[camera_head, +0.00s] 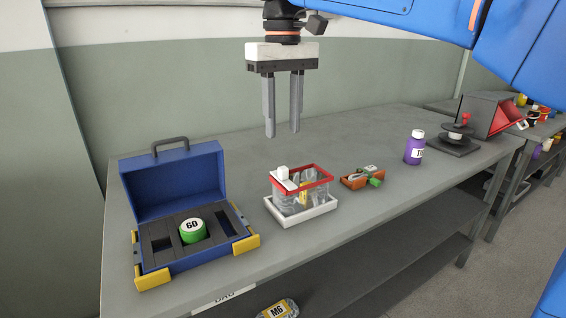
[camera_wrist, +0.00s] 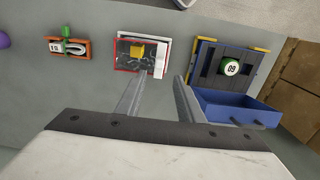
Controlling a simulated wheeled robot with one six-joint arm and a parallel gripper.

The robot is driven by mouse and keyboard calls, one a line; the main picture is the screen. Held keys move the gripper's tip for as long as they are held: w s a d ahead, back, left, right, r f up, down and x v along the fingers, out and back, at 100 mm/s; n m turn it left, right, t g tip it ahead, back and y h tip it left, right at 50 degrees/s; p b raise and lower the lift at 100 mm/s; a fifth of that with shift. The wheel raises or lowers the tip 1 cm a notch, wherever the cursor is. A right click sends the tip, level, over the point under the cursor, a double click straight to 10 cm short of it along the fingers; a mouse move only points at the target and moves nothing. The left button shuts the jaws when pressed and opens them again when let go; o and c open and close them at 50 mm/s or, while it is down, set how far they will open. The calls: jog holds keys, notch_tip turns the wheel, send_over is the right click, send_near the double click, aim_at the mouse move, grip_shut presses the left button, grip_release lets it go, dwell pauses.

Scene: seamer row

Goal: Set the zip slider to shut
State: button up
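A clear bag (camera_head: 303,201) with a red rim (camera_head: 314,171) stands in a white tray (camera_head: 307,215) on the bench, with something yellow inside. A white block, seemingly the zip slider (camera_head: 283,172), sits at the rim's left corner. In the wrist view the bag (camera_wrist: 132,56) lies beyond my fingertips, with a white piece, likely the slider (camera_wrist: 159,62), at its right side. My gripper (camera_head: 282,134) points down, empty and open, above and behind the bag. Its two fingers also show apart in the wrist view (camera_wrist: 158,76). Nothing touches them.
An orange tray (camera_head: 351,182) with small parts and a purple bottle (camera_head: 414,147) stand right. A red and dark machine (camera_head: 490,115) is farther right. Bare bench lies behind the bag.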

aim_at(283, 168)
notch_tip(283, 168, down, 10)
jog(key=shift+r, duration=0.15)
dwell(0.3)
grip_shut()
